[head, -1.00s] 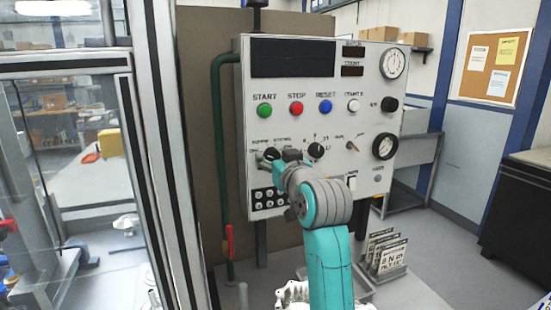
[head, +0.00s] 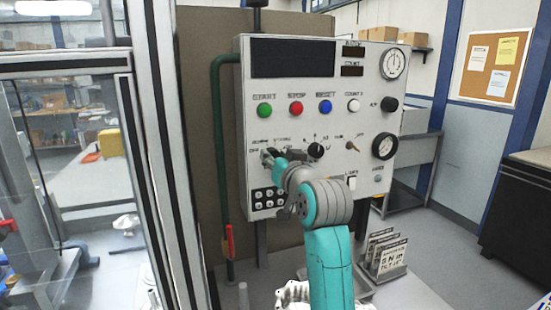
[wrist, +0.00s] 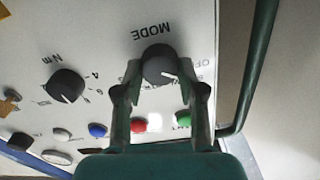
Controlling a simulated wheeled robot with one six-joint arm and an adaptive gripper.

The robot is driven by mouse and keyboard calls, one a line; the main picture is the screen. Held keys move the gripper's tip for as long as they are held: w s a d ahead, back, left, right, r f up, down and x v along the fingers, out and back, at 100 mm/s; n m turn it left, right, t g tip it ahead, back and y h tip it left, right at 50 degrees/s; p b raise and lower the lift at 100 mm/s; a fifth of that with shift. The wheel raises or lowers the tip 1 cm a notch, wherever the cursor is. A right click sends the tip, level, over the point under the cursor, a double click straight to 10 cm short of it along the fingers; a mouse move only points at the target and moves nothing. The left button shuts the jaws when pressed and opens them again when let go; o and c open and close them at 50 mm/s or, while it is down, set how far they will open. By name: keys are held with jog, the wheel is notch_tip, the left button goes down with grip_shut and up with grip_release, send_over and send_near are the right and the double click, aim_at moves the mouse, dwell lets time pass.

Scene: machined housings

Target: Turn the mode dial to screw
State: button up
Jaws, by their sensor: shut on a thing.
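The mode dial (wrist: 158,62) is a dark round knob on the white panel, under the word MODE, which is upside down in the wrist view. My gripper (wrist: 160,76) has one finger on each side of the dial and is shut on it. A white pointer mark on the knob points down and right in that view, near partly hidden lettering; I cannot tell which label it meets. In the head view my gripper (head: 273,160) reaches the panel's left side and mostly covers the dial.
The control panel (head: 360,110) also carries green, red, blue and white buttons above, a second black dial (head: 315,150) to the right, and gauges. A green pipe (head: 220,150) runs down its left side. Card holders (head: 385,252) stand low at the right.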

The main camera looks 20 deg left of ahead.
jog(key=m, duration=0.6)
jog(key=shift+w+d+f, duration=0.1)
jog(key=shift+m, duration=0.3)
dwell(0.3)
jog(key=o, duration=1.1)
jog(key=v, duration=1.2)
